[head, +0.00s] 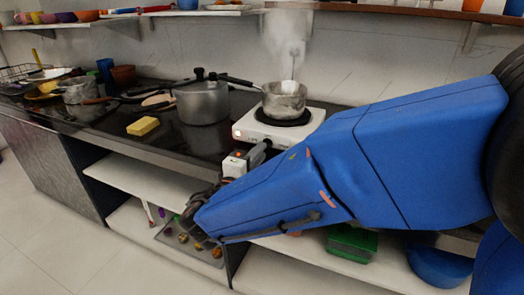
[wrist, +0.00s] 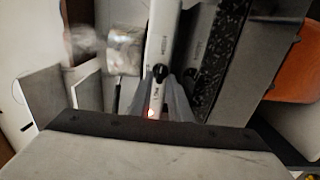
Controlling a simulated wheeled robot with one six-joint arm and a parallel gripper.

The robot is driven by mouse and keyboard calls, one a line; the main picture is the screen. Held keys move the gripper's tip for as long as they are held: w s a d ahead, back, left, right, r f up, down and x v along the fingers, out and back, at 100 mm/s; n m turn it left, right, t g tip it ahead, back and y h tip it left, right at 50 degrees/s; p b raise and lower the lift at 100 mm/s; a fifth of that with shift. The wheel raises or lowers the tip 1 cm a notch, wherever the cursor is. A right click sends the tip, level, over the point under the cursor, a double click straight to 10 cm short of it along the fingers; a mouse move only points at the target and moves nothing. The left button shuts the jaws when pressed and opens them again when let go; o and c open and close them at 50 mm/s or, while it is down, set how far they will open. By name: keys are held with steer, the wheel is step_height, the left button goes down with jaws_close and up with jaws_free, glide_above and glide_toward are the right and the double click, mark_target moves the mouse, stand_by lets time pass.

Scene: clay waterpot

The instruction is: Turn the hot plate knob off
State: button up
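The white hot plate (head: 312,117) stands on the dark counter with a steaming metal pot (head: 284,101) on its black burner. Its white front panel (wrist: 161,38) runs up the wrist view. The black knob (wrist: 161,73) sits on that panel, and an orange light (wrist: 151,113) glows near it. My gripper (wrist: 162,80) has its two grey fingers apart, with the knob between or just beyond their tips. I cannot tell whether they touch it. In the head view my blue arm reaches across the counter front, and the knob is hard to make out.
A large lidded pot (head: 203,102) stands left of the hot plate, and a yellow sponge (head: 143,126) lies on the counter. Open shelves below hold a tray (head: 174,240) and a green box (head: 351,243). A wall shelf runs above.

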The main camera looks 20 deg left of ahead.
steer(key=shift+w+d, duration=0.1)
steer(key=shift+w, duration=1.15)
jaws_close()
